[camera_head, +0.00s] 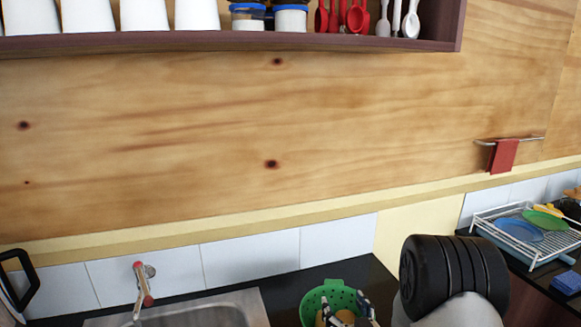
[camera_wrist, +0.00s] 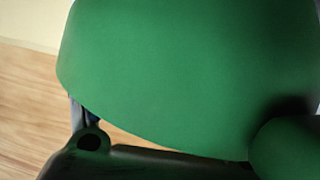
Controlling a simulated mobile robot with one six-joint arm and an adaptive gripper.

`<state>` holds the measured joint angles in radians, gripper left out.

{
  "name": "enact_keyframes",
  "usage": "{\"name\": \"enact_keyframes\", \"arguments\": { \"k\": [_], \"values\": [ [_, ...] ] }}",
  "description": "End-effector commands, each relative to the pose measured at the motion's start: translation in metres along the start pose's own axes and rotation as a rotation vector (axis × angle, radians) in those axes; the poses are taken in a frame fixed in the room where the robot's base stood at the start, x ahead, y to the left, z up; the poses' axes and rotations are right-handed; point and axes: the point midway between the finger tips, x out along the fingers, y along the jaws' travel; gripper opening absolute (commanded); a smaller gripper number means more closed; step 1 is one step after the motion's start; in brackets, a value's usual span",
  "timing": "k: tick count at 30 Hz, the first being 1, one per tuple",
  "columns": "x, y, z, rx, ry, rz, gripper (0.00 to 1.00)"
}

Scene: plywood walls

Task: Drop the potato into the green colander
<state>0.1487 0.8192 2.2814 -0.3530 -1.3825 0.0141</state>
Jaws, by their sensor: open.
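The green colander (camera_head: 318,297) stands on the dark counter to the right of the sink, at the bottom of the head view and partly cut off. My gripper (camera_head: 347,309) is open at the colander, its fingers over or inside the bowl; I cannot tell how deep. A tan-brown patch, likely the potato (camera_head: 345,316), shows between the fingers low in the colander. It is mostly hidden, and I cannot tell what it rests on. In the wrist view a smooth green surface, likely the colander (camera_wrist: 180,75), fills most of the picture very close up.
The sink (camera_head: 190,312) with its tap (camera_head: 140,285) lies left of the colander. A white dish rack (camera_head: 530,238) with plates stands at the right, near a blue sponge (camera_head: 567,283). A shelf (camera_head: 240,44) with cups and utensils hangs above.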

Motion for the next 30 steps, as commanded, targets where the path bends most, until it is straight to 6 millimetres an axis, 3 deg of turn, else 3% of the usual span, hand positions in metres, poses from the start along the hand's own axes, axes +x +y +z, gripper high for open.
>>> {"name": "enact_keyframes", "arguments": {
  "k": [8,21,30],
  "values": [
    [-0.007,0.001,0.001,0.001,-0.002,0.002,0.72],
    [-0.070,0.001,0.000,0.000,-0.001,0.001,0.72],
    [-0.075,0.000,0.000,0.000,0.000,0.000,0.72]
  ]
}}
